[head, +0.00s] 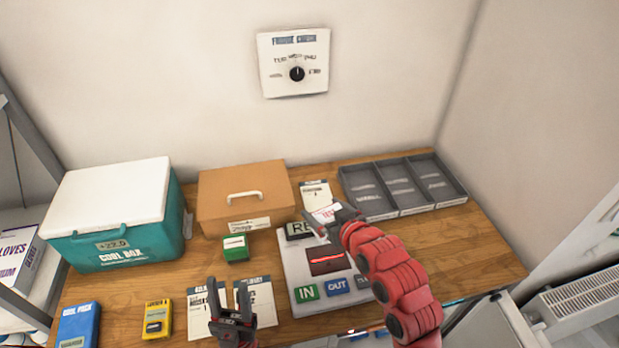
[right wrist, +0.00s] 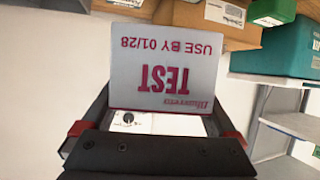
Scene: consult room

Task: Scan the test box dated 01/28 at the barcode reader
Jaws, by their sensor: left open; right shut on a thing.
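The test box (right wrist: 165,62) is white with magenta print reading "TEST" and "USE BY 01/28", upside down in the right wrist view. My right gripper (right wrist: 160,122) is shut on it. In the head view my right gripper (head: 334,222) holds the box (head: 325,213) over the back of the barcode reader (head: 292,262), partly hiding its display. The reader has a dark window with a red line (head: 326,260), a green "IN" button (head: 307,292) and a blue "OUT" button (head: 336,287). My left gripper (head: 232,312) is open and empty at the front, over paper cards.
A teal cool box (head: 128,240) and an orange-brown lidded box (head: 230,200) stand at the back left. A green box (head: 235,248) sits left of the reader. A grey divided tray (head: 385,212) is at the back right. A yellow device (head: 157,318) and blue pack (head: 78,325) lie front left.

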